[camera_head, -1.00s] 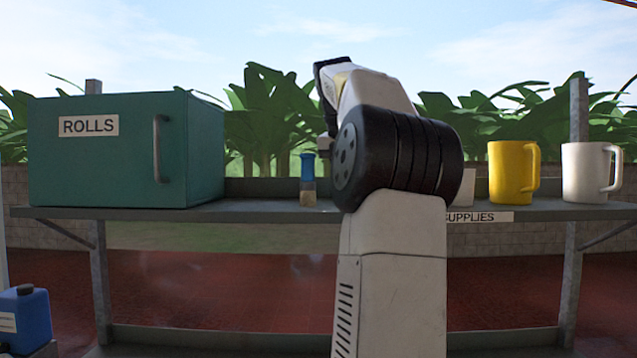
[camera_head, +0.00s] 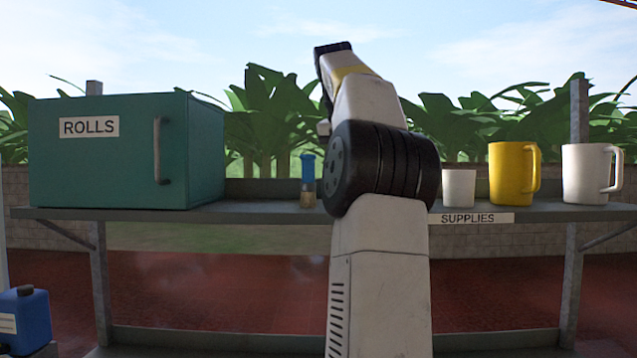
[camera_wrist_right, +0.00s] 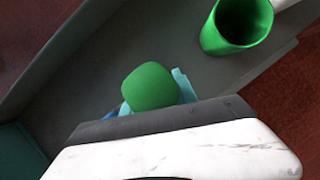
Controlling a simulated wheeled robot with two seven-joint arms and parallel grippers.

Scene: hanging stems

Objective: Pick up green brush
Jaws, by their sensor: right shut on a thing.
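In the right wrist view, a rounded green piece that I take for the green brush (camera_wrist_right: 149,84) sits at my right gripper (camera_wrist_right: 154,93). Light teal finger parts show on either side of it, and the gripper is shut on it. Only this rounded green part shows; the rest of the brush is hidden. In the head view my right arm rises through the middle and hides both its gripper and the green brush. My left gripper is in neither view.
A blue brush (camera_head: 307,170) stands on the shelf (camera_head: 260,208) left of my arm. A green cup (camera_wrist_right: 235,27) shows in the wrist view. A teal ROLLS box (camera_head: 95,165) is at left; a small white cup (camera_head: 459,188), yellow mug (camera_head: 511,175) and white mug (camera_head: 583,174) are at right.

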